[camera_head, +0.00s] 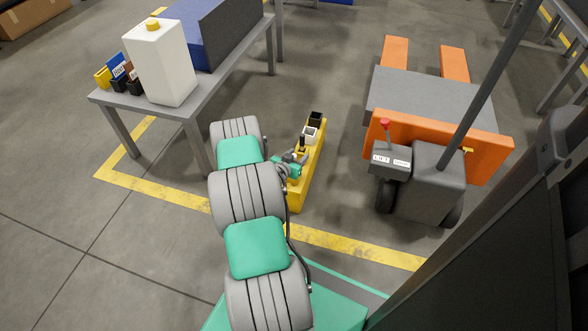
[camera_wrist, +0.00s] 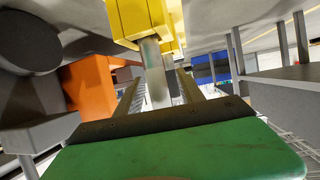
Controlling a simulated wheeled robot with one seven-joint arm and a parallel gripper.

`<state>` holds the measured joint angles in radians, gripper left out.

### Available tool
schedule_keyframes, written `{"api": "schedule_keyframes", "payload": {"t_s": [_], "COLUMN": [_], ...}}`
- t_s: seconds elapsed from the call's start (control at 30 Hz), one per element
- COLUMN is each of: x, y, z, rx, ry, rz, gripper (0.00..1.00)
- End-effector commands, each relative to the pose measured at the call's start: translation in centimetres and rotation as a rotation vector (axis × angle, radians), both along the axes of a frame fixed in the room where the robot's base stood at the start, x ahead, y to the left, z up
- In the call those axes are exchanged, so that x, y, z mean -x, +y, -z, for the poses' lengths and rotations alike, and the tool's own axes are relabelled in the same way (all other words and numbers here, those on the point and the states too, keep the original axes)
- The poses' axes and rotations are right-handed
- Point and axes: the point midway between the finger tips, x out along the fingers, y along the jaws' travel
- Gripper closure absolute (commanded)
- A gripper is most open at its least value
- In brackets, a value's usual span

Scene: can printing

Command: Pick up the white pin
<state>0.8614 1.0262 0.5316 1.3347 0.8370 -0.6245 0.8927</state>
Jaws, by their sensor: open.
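The wrist view appears upside down. In it a pale grey-white pin (camera_wrist: 156,75) stands out from a yellow block (camera_wrist: 140,18). My gripper (camera_wrist: 160,82) is open, its two dark fingers one on either side of the pin; I cannot tell whether they touch it. In the head view my gripper (camera_head: 291,160) is beside the long yellow stand (camera_head: 312,182), near its small parts. The pin cannot be made out clearly there.
A white holder (camera_head: 310,134) and a black holder (camera_head: 315,118) sit on the far end of the stand. An orange and grey pallet truck (camera_head: 440,130) is to the right. A grey table (camera_head: 205,98) with a white canister (camera_head: 160,65) is at left.

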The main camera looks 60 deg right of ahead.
Motion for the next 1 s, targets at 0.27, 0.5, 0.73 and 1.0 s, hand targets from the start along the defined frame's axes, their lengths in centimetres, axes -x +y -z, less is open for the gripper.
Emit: {"api": "schedule_keyframes", "payload": {"t_s": [0.27,0.5,0.73,1.0], "x": [-0.01,-0.02,-0.02,-0.02], "y": [0.04,0.05,0.05,0.06], "z": [-0.07,-0.07,-0.06,-0.07], "rx": [0.000,0.000,0.000,-0.001], "ry": [0.000,0.000,0.000,0.000], "rz": [0.000,0.000,0.000,0.000], "gripper": [0.72,0.92,1.00,1.00]}}
